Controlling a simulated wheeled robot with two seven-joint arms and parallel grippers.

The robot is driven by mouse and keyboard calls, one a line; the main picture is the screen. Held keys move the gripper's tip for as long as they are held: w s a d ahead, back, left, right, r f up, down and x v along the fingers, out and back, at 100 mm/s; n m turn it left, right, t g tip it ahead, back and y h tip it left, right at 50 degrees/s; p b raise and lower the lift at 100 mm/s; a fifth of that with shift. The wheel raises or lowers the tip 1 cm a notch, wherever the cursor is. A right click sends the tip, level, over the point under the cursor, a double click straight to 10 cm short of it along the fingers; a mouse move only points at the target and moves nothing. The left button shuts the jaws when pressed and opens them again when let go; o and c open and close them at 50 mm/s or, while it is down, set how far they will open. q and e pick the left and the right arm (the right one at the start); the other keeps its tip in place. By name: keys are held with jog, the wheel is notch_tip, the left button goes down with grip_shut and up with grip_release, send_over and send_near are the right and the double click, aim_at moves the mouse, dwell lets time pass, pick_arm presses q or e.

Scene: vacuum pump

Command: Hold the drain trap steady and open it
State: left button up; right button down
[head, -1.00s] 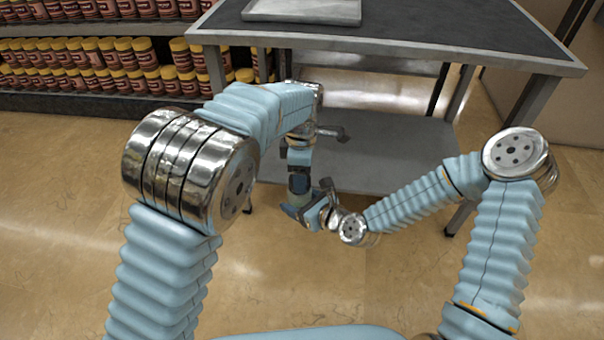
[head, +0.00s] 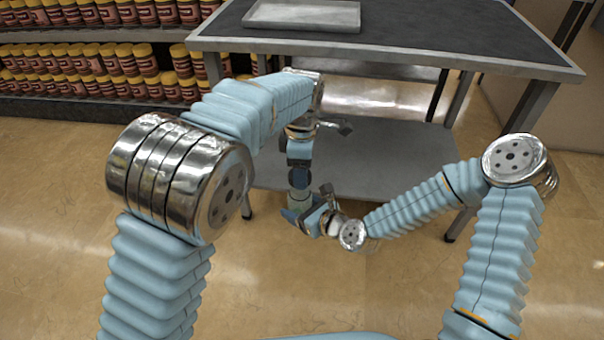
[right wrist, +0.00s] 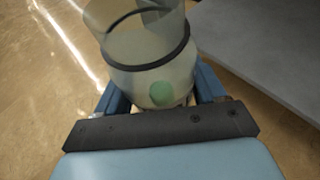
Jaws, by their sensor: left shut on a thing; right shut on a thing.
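The drain trap (right wrist: 150,72) is a translucent jar with a black ring around it and a green ball showing low inside. It shows close up in the right wrist view, its top cut off by the frame edge. In the head view it is a small pale body (head: 298,198) between my two grippers. My right gripper (right wrist: 160,98) is shut on its lower part from the side; it also shows in the head view (head: 303,217). My left gripper (head: 300,178) points down from above and is shut at the trap's upper end. The exact contact there is too small to tell.
A grey table with a dark top (head: 430,40) and a lower shelf (head: 390,155) stands just behind the grippers. A metal tray (head: 302,16) lies on its top. Shelves of yellow-capped jars (head: 85,60) are at the back left. Open floor lies in front.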

pick_arm(q)
notch_tip(320, 180, up, 2)
jog(key=shift+r, duration=0.15)
